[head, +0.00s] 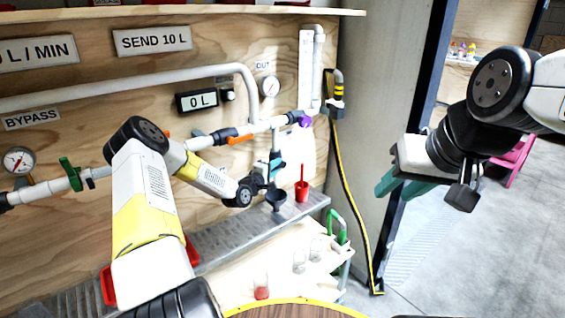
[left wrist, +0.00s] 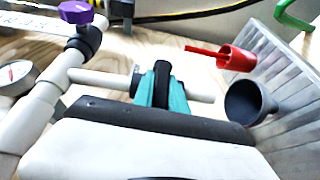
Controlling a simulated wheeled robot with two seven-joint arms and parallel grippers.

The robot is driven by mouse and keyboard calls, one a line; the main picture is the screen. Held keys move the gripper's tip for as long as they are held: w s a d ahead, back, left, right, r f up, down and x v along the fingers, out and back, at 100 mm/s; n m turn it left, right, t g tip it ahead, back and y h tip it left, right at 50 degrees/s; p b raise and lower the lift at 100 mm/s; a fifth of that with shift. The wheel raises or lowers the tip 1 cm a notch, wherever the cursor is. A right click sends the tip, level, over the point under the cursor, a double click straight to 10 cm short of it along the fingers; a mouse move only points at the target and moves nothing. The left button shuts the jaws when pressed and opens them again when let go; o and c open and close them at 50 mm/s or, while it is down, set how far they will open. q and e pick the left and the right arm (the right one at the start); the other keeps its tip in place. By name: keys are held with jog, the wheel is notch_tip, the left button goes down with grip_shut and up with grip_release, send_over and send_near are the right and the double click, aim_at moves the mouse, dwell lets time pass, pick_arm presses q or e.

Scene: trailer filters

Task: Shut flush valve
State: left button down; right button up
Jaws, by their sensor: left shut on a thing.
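My left gripper (head: 273,168) reaches the pipework at the wall below the outlet end. In the left wrist view its teal fingers (left wrist: 162,95) are shut on a dark valve handle (left wrist: 162,72) at a short white branch pipe (left wrist: 203,84). No label on this valve is readable, and the arm partly hides it in the head view. A purple-handled valve (head: 298,117) is close above, also in the left wrist view (left wrist: 76,12). An orange-handled valve (head: 240,140) is on the pipe to its left. My right gripper (head: 402,187) is open and empty, away from the pipes.
A dark funnel (head: 276,197) and a red cup (head: 302,190) with a red stick stand on the metal shelf (head: 232,232) just below. Clear jars (head: 300,261) are lower down. A gauge (head: 269,86) and display (head: 197,101) are above. A yellow-black hose (head: 348,180) hangs right.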

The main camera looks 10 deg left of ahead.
pick_arm(q)
jog(key=shift+d+f+t, duration=0.1)
jog(key=shift+t, duration=0.2)
dwell(0.4)
jog(key=c, duration=1.3)
grip_release()
jog(key=shift+c, duration=0.2)
jog(key=shift+s, duration=0.1)
jog(key=v, duration=0.7)
jog(key=shift+s, duration=0.25)
jog(key=shift+s+a+f, duration=0.1)
jog(key=shift+a+f, duration=0.05)
jog(key=shift+a, duration=0.05)
